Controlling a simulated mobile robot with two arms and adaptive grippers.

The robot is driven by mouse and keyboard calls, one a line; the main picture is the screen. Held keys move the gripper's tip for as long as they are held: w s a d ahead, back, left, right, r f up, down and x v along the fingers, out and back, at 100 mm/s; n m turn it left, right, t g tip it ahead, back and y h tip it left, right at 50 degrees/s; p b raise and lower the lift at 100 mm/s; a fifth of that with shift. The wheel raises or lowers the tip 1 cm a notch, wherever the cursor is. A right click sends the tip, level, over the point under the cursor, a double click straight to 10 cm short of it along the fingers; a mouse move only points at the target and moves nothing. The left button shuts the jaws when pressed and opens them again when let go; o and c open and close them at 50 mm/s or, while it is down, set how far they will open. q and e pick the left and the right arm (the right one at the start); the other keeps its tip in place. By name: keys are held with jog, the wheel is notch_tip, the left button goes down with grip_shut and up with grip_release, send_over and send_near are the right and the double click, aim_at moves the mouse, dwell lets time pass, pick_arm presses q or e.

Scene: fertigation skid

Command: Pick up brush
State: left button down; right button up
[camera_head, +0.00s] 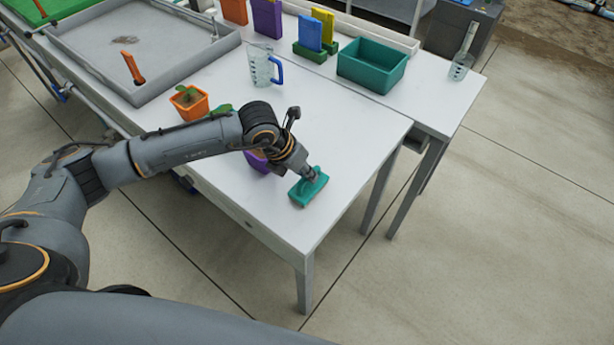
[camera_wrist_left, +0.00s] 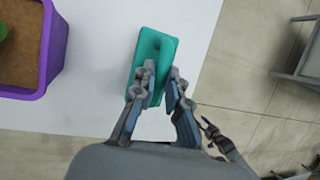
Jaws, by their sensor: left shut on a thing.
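The brush (camera_head: 308,188) is a teal block near the front right corner of the white table (camera_head: 345,135). In the left wrist view the brush (camera_wrist_left: 152,48) lies between my fingers, over the white surface. My left gripper (camera_head: 311,175) comes down onto it from above and is shut on it. In the left wrist view both fingertips (camera_wrist_left: 164,78) are against its upper part. I cannot tell whether the brush touches the table. My right gripper is not in view.
A purple pot (camera_wrist_left: 40,50) with soil stands left of the brush. An orange pot (camera_head: 190,103) with a seedling, a measuring jug (camera_head: 262,65) and a teal bin (camera_head: 372,65) stand farther back. The table between brush and bin is clear.

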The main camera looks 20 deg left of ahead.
pick_arm(q)
jog(key=shift+r, duration=0.35)
jog(key=shift+a+r+b, duration=0.15)
jog(key=shift+r+b, duration=0.2)
jog(key=shift+r, duration=0.3)
jog(key=shift+a+r+b, duration=0.15)
jog(key=shift+r+b, duration=0.15)
jog(key=shift+r, duration=0.3)
jog(key=s+a+r+b, duration=0.3)
jog(key=s+a+r, duration=0.3)
jog(key=a+r, duration=0.3)
jog(key=shift+a+r+b, duration=0.25)
jog(key=shift+a+b, duration=0.05)
jog(key=shift+a, duration=1.3)
jog(key=shift+w, duration=0.1)
